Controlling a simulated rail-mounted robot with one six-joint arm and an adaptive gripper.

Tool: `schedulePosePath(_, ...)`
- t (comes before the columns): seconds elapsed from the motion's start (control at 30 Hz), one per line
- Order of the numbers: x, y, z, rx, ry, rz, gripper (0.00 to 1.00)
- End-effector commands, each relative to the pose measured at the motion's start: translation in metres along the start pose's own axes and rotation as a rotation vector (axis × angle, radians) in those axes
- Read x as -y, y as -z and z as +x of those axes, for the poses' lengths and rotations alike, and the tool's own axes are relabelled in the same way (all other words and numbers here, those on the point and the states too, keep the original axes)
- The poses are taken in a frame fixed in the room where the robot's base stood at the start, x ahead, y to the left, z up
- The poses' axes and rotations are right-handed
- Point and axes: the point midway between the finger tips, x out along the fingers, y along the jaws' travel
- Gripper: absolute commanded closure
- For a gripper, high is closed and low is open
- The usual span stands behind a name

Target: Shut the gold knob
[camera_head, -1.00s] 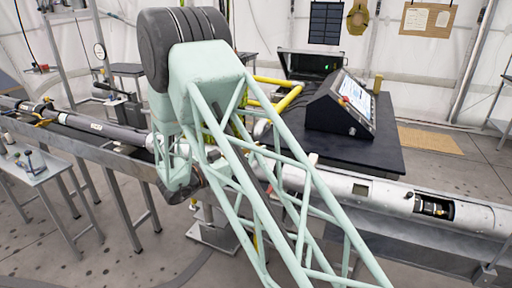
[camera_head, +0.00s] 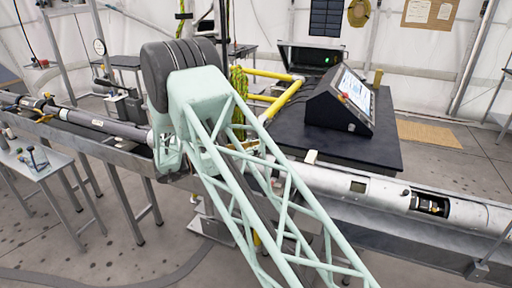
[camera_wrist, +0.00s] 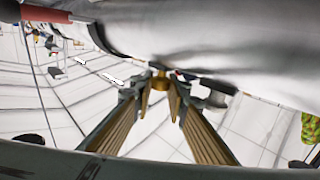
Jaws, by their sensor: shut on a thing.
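In the wrist view, a small gold knob (camera_wrist: 160,82) sits on the underside of a large shiny silver tube (camera_wrist: 210,35), as the picture has it. My gripper (camera_wrist: 160,88) has its two fingers on either side of the knob, shut on it near the tips. The fingers hide part of the knob. In the head view my arm hides the gripper and the knob. The silver tube (camera_head: 335,181) shows there, running to the right from behind my arm.
A dark table (camera_head: 385,153) with a sloped screen console (camera_head: 345,100) and an open case (camera_head: 311,62) stands behind the tube. Yellow rails (camera_head: 284,102) stand beside it. A metal bench (camera_head: 38,168) is at the left.

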Motion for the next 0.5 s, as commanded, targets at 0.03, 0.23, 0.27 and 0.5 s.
schedulePosePath(0.03, -0.0001, 0.0000, 0.0002, 0.000, 0.000, 0.000, 0.96)
schedulePosePath(0.23, -0.0001, 0.0001, 0.0002, 0.000, 0.000, 0.000, 0.81)
schedulePosePath(0.27, -0.0001, 0.0001, 0.0002, 0.000, 0.000, 0.000, 0.79)
schedulePosePath(0.5, 0.0000, 0.0001, 0.0002, 0.000, 0.001, 0.000, 0.72)
